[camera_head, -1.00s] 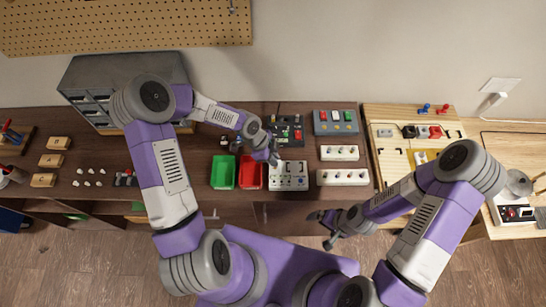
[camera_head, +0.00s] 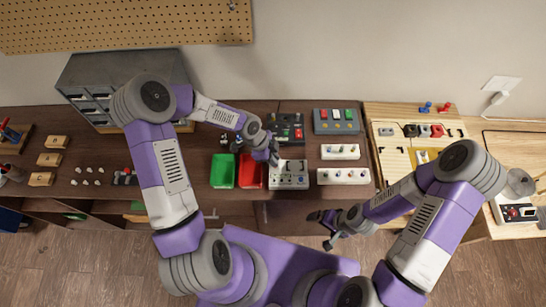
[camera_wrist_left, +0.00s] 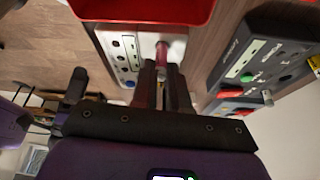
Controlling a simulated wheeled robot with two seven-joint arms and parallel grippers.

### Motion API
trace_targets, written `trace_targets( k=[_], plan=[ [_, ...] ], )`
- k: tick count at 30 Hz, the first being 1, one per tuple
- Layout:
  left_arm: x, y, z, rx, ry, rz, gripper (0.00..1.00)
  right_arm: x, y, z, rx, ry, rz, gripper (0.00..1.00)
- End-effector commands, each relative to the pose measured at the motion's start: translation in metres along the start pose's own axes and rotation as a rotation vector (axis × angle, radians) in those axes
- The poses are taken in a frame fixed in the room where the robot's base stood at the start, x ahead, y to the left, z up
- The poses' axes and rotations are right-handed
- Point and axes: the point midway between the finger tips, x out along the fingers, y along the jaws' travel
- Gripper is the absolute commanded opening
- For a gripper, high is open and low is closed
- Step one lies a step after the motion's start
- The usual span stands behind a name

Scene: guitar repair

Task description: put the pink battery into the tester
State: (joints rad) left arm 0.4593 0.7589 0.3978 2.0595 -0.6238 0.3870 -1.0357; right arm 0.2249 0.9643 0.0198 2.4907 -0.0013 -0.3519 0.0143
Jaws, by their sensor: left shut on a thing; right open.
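My left gripper (camera_head: 274,160) is at the upper left edge of a pale box with sockets and knobs (camera_head: 290,178), which looks like the tester. In the left wrist view its fingers (camera_wrist_left: 163,75) are shut on the pink battery (camera_wrist_left: 161,52), whose end shows past the fingertips. The battery is over or against the right part of the pale box (camera_wrist_left: 124,48); I cannot tell whether it is seated. In the head view the battery is hidden by the gripper. My right gripper (camera_head: 328,228) is open and empty, in front of the table edge.
A green bin (camera_head: 223,171) and a red bin (camera_head: 250,172) stand left of the pale box. A dark box with coloured buttons (camera_head: 290,119) is behind it. White socket strips (camera_head: 343,177) lie to the right. A grey drawer cabinet (camera_head: 85,72) stands at the back left.

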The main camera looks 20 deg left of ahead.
Motion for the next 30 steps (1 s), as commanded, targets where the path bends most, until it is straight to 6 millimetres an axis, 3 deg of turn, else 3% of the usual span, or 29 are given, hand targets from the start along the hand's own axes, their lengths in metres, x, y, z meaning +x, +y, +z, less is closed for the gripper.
trace_targets(
  k=[26, 27, 30],
  plan=[
    [0.014, 0.000, 0.006, 0.000, 0.000, 0.000, 0.00, 0.012, 0.004, -0.001, 0.000, 0.000, 0.000, 1.00],
    [0.014, 0.000, 0.006, 0.000, 0.000, 0.000, 0.18, 0.012, 0.004, -0.001, 0.000, 0.000, 0.000, 1.00],
    [0.014, 0.000, 0.006, 0.000, 0.000, 0.000, 0.34, 0.012, 0.004, -0.001, 0.000, 0.000, 0.000, 1.00]
  ],
)
